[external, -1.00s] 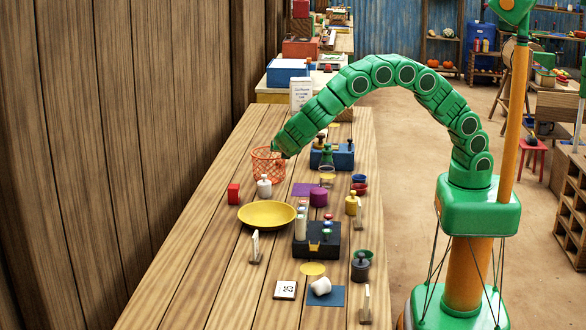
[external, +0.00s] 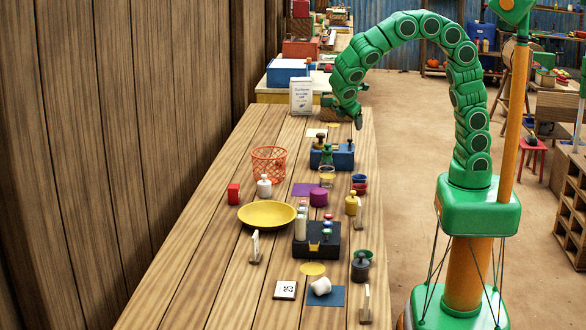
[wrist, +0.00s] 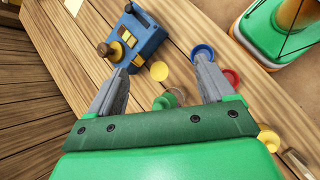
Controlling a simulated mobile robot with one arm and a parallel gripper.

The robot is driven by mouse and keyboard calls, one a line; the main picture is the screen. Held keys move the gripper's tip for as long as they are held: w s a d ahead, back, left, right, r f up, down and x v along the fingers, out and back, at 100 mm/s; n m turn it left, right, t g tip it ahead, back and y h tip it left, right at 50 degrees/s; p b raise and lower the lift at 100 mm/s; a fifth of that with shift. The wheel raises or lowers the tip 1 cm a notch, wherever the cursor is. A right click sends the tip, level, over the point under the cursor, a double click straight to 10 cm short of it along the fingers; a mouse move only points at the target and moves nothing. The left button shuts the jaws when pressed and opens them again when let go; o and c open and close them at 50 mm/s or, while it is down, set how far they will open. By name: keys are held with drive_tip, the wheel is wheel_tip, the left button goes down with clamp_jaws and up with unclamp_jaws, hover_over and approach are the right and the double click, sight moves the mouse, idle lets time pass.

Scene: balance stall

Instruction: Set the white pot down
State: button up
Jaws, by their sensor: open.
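A small white pot with a knobbed top (external: 264,188) stands upright on the wooden bench, just in front of the orange wire basket (external: 269,166). Another white, cup-like piece (external: 320,287) lies tipped on a blue mat (external: 335,297) near the front; I cannot tell which of the two is the task's pot. My gripper (external: 358,123) is above the bench's far right edge, well away from both. In the wrist view my gripper (wrist: 161,68) is open with nothing held between its fingers. Neither white piece is clearly seen there.
A blue block with knobs (external: 343,158) stands near my gripper and also shows in the wrist view (wrist: 138,40). A yellow plate (external: 266,214), a black caddy (external: 316,240) and small bowls crowd the bench. The bench's left front is bare.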

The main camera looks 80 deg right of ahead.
drive_tip(key=s+a+r+m+y, duration=0.1)
drive_tip(key=s+a+m+y, duration=0.1)
drive_tip(key=s, duration=0.7)
drive_tip(key=s+a+r+m+y, duration=0.1)
drive_tip(key=s+a+m+y, duration=0.2)
drive_tip(key=s, duration=0.7)
drive_tip(key=s+a+m+y, duration=0.2)
drive_tip(key=s+m, duration=0.2)
drive_tip(key=s, duration=0.6)
drive_tip(key=shift+a+r+m+y, duration=0.25)
drive_tip(key=shift+r+m+y, duration=0.05)
drive_tip(key=shift+r+m, duration=0.1)
